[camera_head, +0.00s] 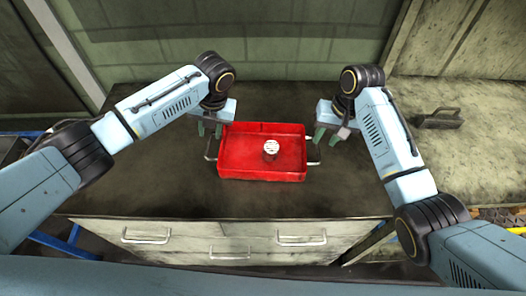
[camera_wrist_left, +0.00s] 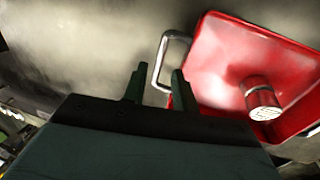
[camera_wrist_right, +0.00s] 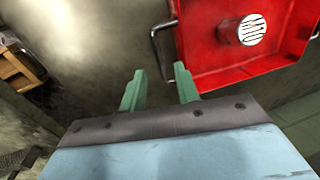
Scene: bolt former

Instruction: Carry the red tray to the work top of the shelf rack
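The red tray (camera_head: 240,150) lies flat on the dark top of a drawer cabinet, with a metal handle at each short side. A small silver cylinder with a marked pale top (camera_head: 271,148) stands inside it. My left gripper (camera_head: 209,131) is open above the tray's left handle (camera_wrist_left: 170,58); the handle shows just past the fingertips in the left wrist view. My right gripper (camera_head: 328,135) is open near the right handle (camera_wrist_right: 157,45), which shows beyond and between the fingertips in the right wrist view. Neither gripper visibly touches a handle.
The drawer cabinet (camera_head: 180,237) has metal pulls on its front. Its top (camera_head: 130,190) is clear around the tray. A wall stands behind. A paler surface at the right carries a dark metal piece (camera_head: 440,119). I cannot identify the shelf rack for certain.

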